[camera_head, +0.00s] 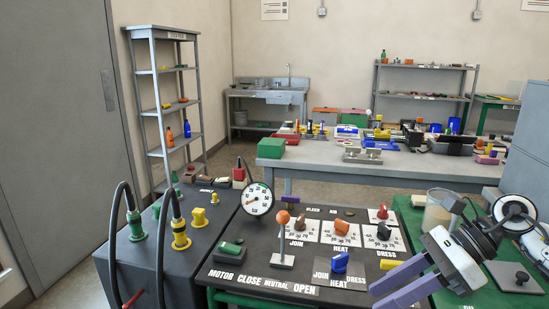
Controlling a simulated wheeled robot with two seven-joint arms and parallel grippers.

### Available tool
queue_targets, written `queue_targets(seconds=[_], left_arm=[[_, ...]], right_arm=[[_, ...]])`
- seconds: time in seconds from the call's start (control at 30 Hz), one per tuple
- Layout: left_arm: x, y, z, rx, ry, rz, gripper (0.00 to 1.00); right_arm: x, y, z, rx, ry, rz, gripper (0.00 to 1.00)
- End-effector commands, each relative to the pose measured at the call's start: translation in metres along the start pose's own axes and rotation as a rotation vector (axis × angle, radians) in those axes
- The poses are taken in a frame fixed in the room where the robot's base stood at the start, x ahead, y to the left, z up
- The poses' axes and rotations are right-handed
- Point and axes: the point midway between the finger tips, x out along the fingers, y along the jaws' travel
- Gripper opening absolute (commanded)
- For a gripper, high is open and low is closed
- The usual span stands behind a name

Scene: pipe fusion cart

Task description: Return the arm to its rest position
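My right arm comes in at the right edge. My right gripper (373,297) has a white body and two purple fingers pointing left. The fingers are apart with nothing seen between them, so it is open and empty. It is in front of the right part of the black control panel (235,287) and covers part of its right side. The panel's lever with an orange ball (283,218) stands upright. The blue selector knob (340,263) is left of the gripper and apart from it. My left gripper is not in view.
A pressure gauge (258,199) and orange (341,228) and black (384,231) knobs stand on the panel. Hoses with green (136,226) and yellow (180,236) fittings rise at the left. A green surface (408,212) with a black handled plate (518,280) lies at the right.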

Motion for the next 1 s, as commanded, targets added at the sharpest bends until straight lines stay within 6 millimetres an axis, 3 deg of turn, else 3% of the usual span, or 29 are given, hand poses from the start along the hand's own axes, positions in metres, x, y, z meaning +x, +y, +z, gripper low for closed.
queue_targets(seconds=[0.03, 0.2, 0.3, 0.43, 0.57, 0.63, 0.73, 0.8, 0.83, 0.9, 1.0], left_arm=[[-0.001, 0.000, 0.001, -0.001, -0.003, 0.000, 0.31], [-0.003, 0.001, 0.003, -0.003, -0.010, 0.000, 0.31], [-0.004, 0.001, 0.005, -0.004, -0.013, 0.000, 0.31], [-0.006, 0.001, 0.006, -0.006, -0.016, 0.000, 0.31], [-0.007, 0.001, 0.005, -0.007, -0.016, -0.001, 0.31], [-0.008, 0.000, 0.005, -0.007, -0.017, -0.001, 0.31], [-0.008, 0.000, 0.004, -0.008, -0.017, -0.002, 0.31], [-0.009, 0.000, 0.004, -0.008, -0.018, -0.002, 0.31], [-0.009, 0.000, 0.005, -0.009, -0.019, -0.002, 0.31], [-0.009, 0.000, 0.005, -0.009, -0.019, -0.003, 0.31], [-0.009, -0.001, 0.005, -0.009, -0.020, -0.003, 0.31]], right_arm=[[0.022, 0.009, 0.010, 0.046, -0.079, 0.039, 0.33], [0.080, 0.040, 0.061, 0.345, -0.467, 0.183, 0.33], [0.096, 0.046, 0.086, 0.645, -0.733, 0.277, 0.33], [0.103, 0.031, 0.081, 1.119, -1.043, 0.374, 0.33], [0.116, 0.009, 0.028, 1.665, -1.302, 0.432, 0.33], [0.131, 0.004, -0.020, 1.983, -1.419, 0.439, 0.33], [0.158, 0.016, -0.091, 2.400, -1.539, 0.421, 0.33], [0.177, 0.035, -0.136, 2.656, -1.595, 0.390, 0.33], [0.185, 0.044, -0.153, -2.630, 1.538, -0.356, 0.33], [0.201, 0.069, -0.189, -2.504, 1.385, -0.278, 0.33], [0.219, 0.102, -0.223, -2.361, 1.227, -0.199, 0.33]])
